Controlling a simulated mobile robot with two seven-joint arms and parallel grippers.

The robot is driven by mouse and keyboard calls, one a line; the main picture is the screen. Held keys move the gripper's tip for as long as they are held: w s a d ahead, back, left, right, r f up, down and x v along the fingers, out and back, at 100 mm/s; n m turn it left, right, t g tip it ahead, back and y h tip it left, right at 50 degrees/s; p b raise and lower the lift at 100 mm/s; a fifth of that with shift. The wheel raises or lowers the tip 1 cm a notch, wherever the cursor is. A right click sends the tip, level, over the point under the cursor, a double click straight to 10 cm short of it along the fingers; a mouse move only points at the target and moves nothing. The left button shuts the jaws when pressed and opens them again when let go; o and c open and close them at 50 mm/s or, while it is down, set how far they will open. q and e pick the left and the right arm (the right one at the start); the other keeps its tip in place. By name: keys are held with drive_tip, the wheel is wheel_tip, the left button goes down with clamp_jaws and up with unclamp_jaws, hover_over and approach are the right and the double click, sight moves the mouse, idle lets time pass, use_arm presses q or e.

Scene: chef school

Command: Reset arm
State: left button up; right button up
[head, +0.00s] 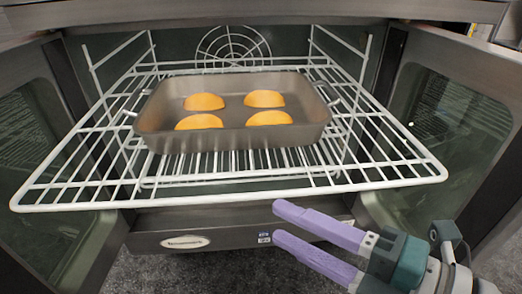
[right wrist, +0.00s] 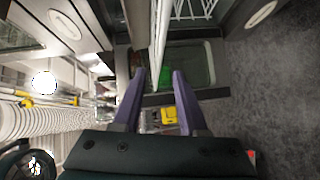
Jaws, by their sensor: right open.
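My right gripper (head: 276,222) is open and empty, with purple fingers pointing left, in front of and below the front edge of the oven rack. In the right wrist view its two fingers (right wrist: 158,75) stand apart with nothing between them. A grey metal baking pan (head: 236,138) sits on the white wire rack (head: 384,178), which is pulled out of the oven. Several orange rounded halves, such as the front left one (head: 199,122), lie in the pan. My left gripper is not in view.
The oven's two doors stand open, the left door (head: 30,135) and the right door (head: 440,120). A metal front panel (head: 235,228) with a label runs below the rack. Grey floor (right wrist: 270,90) is clear on the right of the wrist view.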

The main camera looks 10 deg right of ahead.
drive_tip(key=w+d+r+m+t+h+p, duration=0.1)
drive_tip(key=d+r+m+h+p, duration=0.4)
drive_tip(key=r+p, duration=0.3)
drive_tip(key=w+d+r+m+t+h+p, duration=0.15)
drive_tip(key=r+m+h+p, duration=0.25)
drive_tip(key=r+m+p, duration=0.45)
drive_tip(key=s+d+r+m+g+h+p, duration=0.4)
drive_tip(key=s+r+m+g+p, duration=0.65)
drive_tip(key=s+r+p, duration=0.7)
wheel_tip(320, 180, up, 35)
drive_tip(key=d+y+p, duration=0.1)
drive_tip(key=p, duration=3.5)
drive_tip(key=shift+d+f, duration=0.2)
